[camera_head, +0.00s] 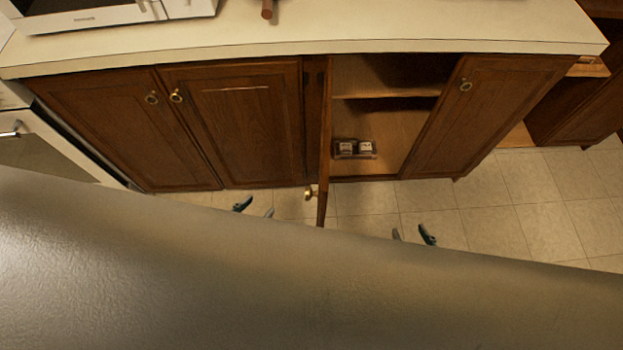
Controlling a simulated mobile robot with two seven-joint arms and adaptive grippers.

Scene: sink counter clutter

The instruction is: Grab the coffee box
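A small dark package with two pale labelled items (355,149) sits on the floor of the open cabinet (385,130). I cannot tell from its labels whether it is the coffee box, and no other box shows. My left gripper (256,209) is low in front of the cabinets, left of the open door, with its two fingertips apart and nothing seen between them. My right gripper (412,235) is below and to the right of the package, fingertips apart and apparently empty. Both grippers are mostly hidden behind a large grey surface in the foreground.
The cabinet door (324,150) stands open, sticking out toward me between my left gripper and the package. Closed doors (240,120) flank the opening. The countertop (400,25) above holds a white microwave (90,12). The tiled floor (500,205) at right is clear.

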